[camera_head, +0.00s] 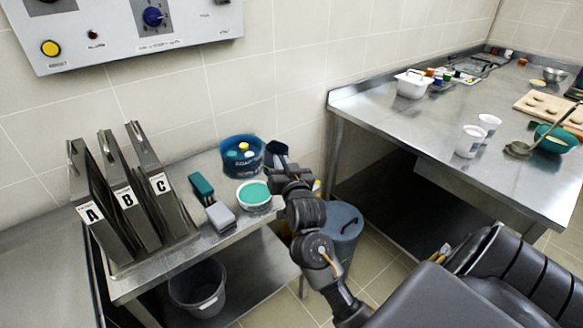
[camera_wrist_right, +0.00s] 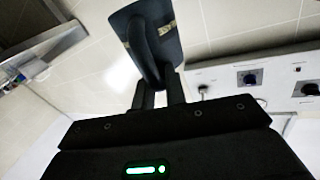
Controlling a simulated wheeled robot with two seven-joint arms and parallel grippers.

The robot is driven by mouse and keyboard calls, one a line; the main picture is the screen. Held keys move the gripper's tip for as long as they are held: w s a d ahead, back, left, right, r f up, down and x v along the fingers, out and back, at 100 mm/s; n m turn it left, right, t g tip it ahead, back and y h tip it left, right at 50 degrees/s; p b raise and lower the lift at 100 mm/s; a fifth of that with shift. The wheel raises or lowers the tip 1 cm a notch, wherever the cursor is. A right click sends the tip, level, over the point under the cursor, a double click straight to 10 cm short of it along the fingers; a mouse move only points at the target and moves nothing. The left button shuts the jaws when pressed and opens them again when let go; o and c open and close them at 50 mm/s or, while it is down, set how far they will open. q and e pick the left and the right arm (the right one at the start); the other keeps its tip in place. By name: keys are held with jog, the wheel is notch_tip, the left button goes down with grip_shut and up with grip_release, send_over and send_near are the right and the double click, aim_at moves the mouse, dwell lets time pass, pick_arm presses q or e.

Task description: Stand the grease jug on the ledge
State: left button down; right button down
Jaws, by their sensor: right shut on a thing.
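The grease jug, a dark blue-grey vessel with a handle, shows in the head view (camera_head: 277,149) just right of the blue tub. My right gripper (camera_head: 280,168) is at its near side, and my wrist hides the jug's lower part. In the right wrist view the jug (camera_wrist_right: 168,28) fills the space beyond the fingers, and my right gripper (camera_wrist_right: 160,97) is shut on its handle. I cannot tell whether the jug touches the steel side table (camera_head: 222,243), the likely ledge. My left gripper is not in view.
On the side table stand a blue tub (camera_head: 229,165), a white tub with green contents (camera_head: 254,193), a green-and-grey block pair (camera_head: 220,216) and upright plates A, B and C (camera_head: 122,203). A lidded bin (camera_head: 343,222) stands on the floor. A control panel (camera_head: 118,30) hangs above.

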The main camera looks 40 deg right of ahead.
jog(key=s+a+n+y, duration=0.2)
jog(key=s+a+y, duration=0.1)
jog(key=a, duration=0.5)
jog(key=s+a+n+t+y, duration=0.1)
jog(key=s+a+n+y, duration=0.1)
jog(key=s+a, duration=0.4)
jog(key=shift+a+y, duration=0.7)
jog(key=shift+a, duration=0.55)
